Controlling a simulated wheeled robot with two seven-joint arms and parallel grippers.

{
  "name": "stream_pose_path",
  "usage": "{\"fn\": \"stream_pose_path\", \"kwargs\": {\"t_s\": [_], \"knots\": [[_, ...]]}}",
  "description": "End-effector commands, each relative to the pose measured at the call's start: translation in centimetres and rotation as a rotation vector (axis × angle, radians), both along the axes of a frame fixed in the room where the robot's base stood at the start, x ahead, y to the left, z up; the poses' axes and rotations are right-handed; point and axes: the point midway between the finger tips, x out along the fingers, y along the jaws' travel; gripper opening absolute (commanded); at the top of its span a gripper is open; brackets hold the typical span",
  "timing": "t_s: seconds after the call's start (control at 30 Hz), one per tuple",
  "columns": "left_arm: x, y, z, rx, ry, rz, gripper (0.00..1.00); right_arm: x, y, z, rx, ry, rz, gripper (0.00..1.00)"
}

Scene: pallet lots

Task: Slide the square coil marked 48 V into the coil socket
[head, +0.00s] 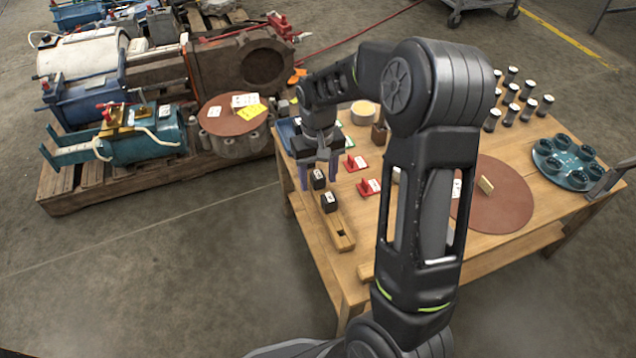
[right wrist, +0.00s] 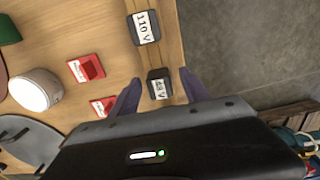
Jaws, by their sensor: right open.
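The black square coil marked 48 V (right wrist: 158,84) stands upright at the table's left edge and also shows in the head view (head: 318,181). My right gripper (head: 318,182) is open, its purple fingers pointing down on either side of this coil. In the right wrist view the fingers (right wrist: 160,82) show a gap on both sides of it. A second black coil marked 110 V (right wrist: 146,28) stands close by, nearer in the head view (head: 328,202). My left gripper is out of view.
Red labelled pieces (head: 369,187) lie right of the coils; a white round piece (right wrist: 35,90) lies beyond them in the right wrist view. A brown disc (head: 500,205) lies on the right half of the wooden table. My right arm hides the table's middle.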

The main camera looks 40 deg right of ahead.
Motion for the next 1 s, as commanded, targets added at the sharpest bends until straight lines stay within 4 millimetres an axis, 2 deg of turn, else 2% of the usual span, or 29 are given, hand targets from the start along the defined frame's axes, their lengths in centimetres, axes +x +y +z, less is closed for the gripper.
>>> {"fn": "stream_pose_path", "kwargs": {"t_s": [0.53,1.0], "knots": [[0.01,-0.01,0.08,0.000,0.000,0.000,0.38,0.01,-0.03,0.11,0.000,-0.001,0.000,0.55],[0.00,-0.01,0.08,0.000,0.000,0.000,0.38,0.01,-0.03,0.11,0.000,-0.001,0.000,0.17]]}}
